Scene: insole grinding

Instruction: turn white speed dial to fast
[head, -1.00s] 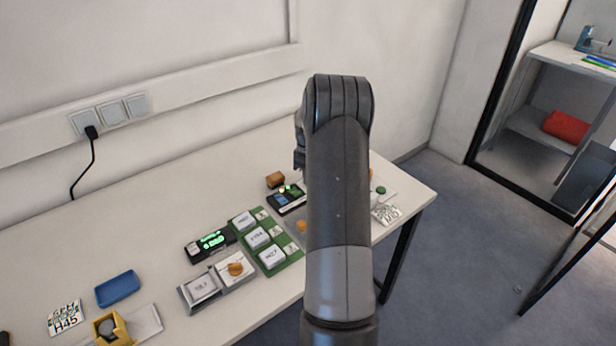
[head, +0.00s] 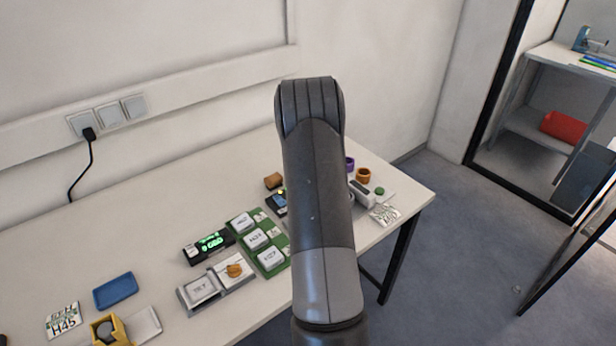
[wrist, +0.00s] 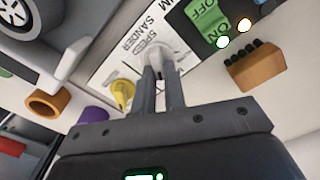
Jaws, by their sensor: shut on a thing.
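The white speed dial (wrist: 164,47) sits on a white panel (wrist: 118,66) printed "SPEED" and "SANDER" in the wrist view. My gripper (wrist: 161,76) is shut on the dial, with one finger on each side of it. The fingers cover part of the dial, and I cannot read which setting it points at. In the head view my arm hides the gripper and the dial.
A yellow knob (wrist: 122,94) is close left of the fingers in the wrist view. A green ON/OFF switch (wrist: 209,22) and an orange block with dark pegs (wrist: 257,67) are to the right. An orange ring (wrist: 47,103) lies left.

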